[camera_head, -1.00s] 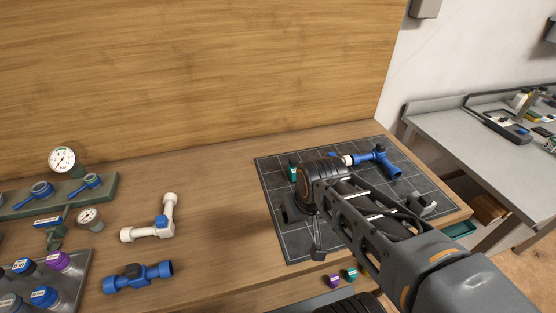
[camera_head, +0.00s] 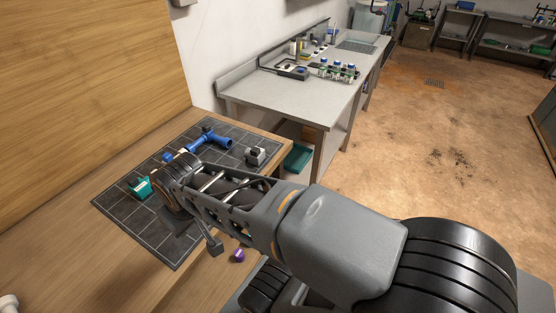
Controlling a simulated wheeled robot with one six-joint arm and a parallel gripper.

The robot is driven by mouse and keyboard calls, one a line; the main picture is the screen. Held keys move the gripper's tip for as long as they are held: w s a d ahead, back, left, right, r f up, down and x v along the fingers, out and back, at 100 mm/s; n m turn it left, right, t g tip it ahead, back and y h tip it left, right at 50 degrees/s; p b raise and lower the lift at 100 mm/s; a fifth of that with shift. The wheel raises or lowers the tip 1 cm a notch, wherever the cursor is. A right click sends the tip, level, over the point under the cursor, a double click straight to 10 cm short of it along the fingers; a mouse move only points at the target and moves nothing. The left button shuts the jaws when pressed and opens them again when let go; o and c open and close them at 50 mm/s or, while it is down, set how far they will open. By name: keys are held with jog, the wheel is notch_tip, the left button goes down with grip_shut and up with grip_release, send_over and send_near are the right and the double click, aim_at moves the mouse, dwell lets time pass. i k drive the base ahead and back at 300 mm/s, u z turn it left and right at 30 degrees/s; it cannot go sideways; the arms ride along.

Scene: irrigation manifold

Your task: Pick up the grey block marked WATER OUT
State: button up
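A small grey block (camera_head: 255,156) with a paler top sits near the right edge of the dark gridded mat (camera_head: 120,205) on the wooden bench. Any marking on it is too small to read, so I cannot tell whether it says WATER OUT. My arm reaches over the mat from the lower right.
A teal block (camera_head: 140,187) is at the mat's left. A purple cap (camera_head: 238,255) is by the bench front. A grey bench (camera_head: 270,95) stands beyond, with a teal bin (camera_head: 298,158) below and open floor rightward.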

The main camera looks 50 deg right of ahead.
aim_at(255, 155)
jog(key=z, duration=0.4)
jog(key=k, duration=0.95)
jog(key=z, duration=0.95)
jog(key=i, duration=1.05)
jog(key=u, duration=0.4)
jog(key=k, duration=0.4)
jog(key=u, duration=0.65)
jog(key=i, duration=0.55)
jog(key=z, duration=0.3)
